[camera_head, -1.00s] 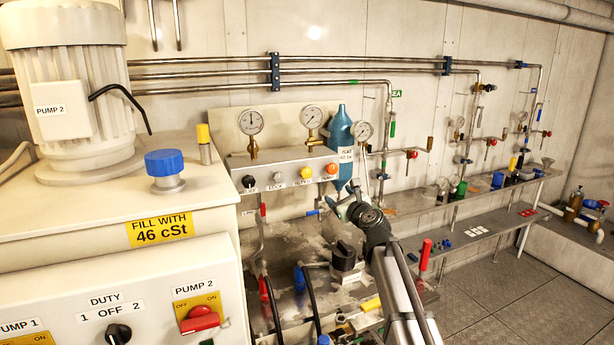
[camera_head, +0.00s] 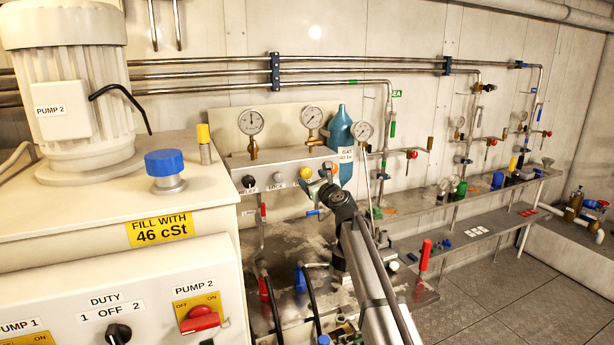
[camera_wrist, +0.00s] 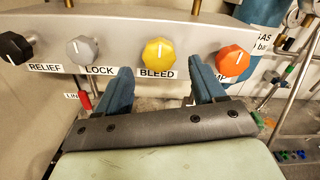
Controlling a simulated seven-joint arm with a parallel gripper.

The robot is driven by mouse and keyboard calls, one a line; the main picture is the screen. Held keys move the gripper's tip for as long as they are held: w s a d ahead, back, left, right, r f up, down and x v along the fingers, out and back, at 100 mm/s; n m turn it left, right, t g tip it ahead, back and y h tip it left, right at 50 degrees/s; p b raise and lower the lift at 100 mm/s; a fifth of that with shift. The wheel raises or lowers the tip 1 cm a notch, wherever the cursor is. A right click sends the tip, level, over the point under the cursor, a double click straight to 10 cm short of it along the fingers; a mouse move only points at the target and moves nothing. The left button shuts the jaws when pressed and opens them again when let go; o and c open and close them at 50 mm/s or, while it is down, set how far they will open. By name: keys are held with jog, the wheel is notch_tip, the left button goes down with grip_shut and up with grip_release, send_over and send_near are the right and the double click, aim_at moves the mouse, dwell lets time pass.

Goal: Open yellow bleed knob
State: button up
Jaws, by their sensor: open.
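The yellow bleed knob (camera_wrist: 158,53) is on the front of a metal panel, above a label reading BLEED, with a light pointer mark near its top. In the head view the yellow knob (camera_head: 305,173) shows just above my gripper (camera_head: 322,184). In the wrist view my gripper (camera_wrist: 161,82) is open, its two blue fingers pointing at the panel. The fingertips lie below the knob, one to its left and one to its right, with nothing between them. I cannot tell how far they are from the panel.
A black RELIEF knob (camera_wrist: 15,47) and a grey LOCK knob (camera_wrist: 82,49) are left of the bleed knob. An orange knob (camera_wrist: 233,63) is on its right, close to my right finger. Gauges (camera_head: 250,122) stand above the panel. A blue bottle (camera_head: 341,131) is behind.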

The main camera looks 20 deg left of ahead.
aim_at(308, 175)
jog(key=x, duration=0.5)
jog(key=c, duration=1)
